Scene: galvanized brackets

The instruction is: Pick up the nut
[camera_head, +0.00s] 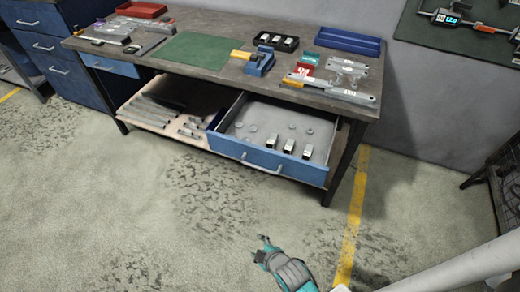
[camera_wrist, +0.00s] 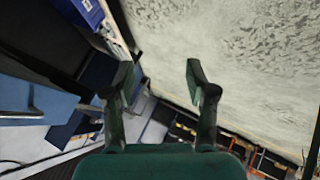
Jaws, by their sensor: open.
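An open drawer (camera_head: 238,147) with a blue front hangs out under the workbench at the right. Several small round grey pieces lie toward its back, one of them here (camera_head: 292,127); they look like nuts or washers, but are too small to tell which. Three upright silver blocks, one of them here (camera_head: 289,146), stand nearer the drawer front. My gripper (camera_head: 262,246) is low over the floor in front of the drawer, well apart from it. In the wrist view my gripper (camera_wrist: 158,82) has its fingers spread with nothing between them.
The workbench top (camera_head: 140,58) carries a green mat (camera_head: 193,50), a blue vise (camera_head: 260,62), a black tray (camera_head: 276,41) and several metal parts. A lower shelf (camera_head: 150,121) holds metal pieces left of the drawer. The floor (camera_head: 110,190) before the bench is clear.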

